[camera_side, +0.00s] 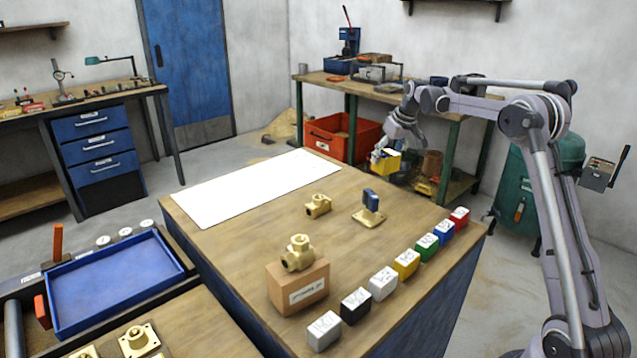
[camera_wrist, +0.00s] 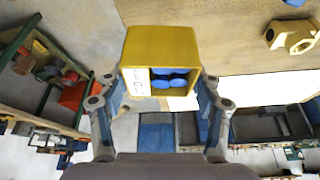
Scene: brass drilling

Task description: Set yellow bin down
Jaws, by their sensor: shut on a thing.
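My gripper (camera_side: 384,153) is shut on the yellow bin (camera_side: 387,163), near the far edge of the middle workbench in the side view. The bin looks raised above the bench top, though its exact height is hard to tell. In the wrist view the yellow bin (camera_wrist: 160,45) sits between the two fingers of my gripper (camera_wrist: 162,86). It has a white label on its left part and round blue pieces inside its opening. The wooden workbench (camera_side: 235,225) lies below and in front of it.
A row of small coloured blocks, including a green one (camera_side: 427,247), runs along the bench's right edge. A brass fitting (camera_side: 318,206) and a brass-based blue part (camera_side: 370,208) stand mid-bench. A white sheet (camera_side: 255,187) covers the left side. Bare wood lies between them.

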